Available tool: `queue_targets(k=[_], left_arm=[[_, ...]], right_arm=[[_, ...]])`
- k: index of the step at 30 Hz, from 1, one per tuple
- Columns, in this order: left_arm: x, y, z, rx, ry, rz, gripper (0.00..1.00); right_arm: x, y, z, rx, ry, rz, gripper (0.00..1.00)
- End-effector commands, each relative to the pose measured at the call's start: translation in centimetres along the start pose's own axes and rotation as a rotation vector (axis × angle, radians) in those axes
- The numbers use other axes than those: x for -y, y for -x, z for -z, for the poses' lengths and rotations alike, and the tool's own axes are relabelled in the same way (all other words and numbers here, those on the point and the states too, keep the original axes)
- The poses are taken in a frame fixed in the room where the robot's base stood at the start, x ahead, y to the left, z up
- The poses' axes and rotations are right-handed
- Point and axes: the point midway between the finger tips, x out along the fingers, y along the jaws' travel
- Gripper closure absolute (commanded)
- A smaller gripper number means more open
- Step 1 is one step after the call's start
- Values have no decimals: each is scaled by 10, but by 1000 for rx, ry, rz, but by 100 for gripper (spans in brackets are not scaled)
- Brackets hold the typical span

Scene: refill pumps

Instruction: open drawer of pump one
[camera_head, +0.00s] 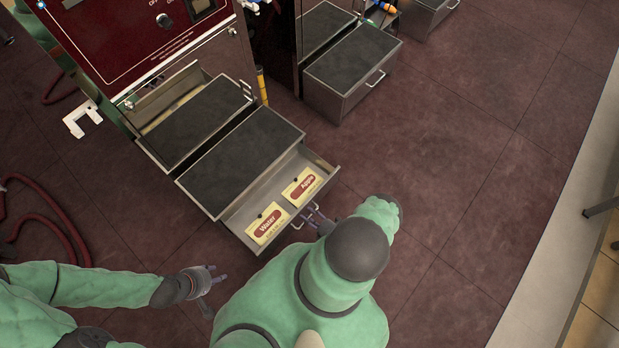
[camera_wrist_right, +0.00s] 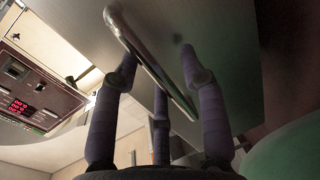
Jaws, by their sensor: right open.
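The pump (camera_head: 150,35) with a dark red front panel stands at the upper left in the head view. My right gripper (camera_head: 318,218) is at the drawer's front, partly hidden by my arm. In the right wrist view the drawer handle (camera_wrist_right: 150,58) runs between the spread fingers of my right gripper (camera_wrist_right: 165,85); contact is unclear. My left gripper (camera_head: 215,285) is open and empty, left of the drawer.
A second unit's dark-topped box (camera_head: 350,70) with a handle stands at the upper middle. Red hoses (camera_head: 45,225) lie on the left floor. A white bracket (camera_head: 82,118) is beside the pump. The dark tiled floor (camera_head: 470,150) at right is clear.

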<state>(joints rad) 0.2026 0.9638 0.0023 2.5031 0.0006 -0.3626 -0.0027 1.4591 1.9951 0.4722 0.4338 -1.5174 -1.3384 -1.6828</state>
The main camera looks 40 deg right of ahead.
Motion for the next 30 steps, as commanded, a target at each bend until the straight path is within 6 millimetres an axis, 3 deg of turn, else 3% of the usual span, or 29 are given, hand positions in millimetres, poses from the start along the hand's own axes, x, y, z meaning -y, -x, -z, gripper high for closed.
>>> queue_targets(k=[7, 11, 24, 30], left_arm=[[0, 0, 0, 0, 0, 0, 60], [0, 0, 0, 0, 0, 0, 60], [0, 0, 0, 0, 0, 0, 60], [0, 0, 0, 0, 0, 0, 60]], right_arm=[[0, 2, 0, 0, -1, -1, 58], [0, 15, -1, 2, -2, 0, 58], [0, 97, -1, 4, -1, 0, 58], [0, 116, 0, 1, 0, 0, 58]])
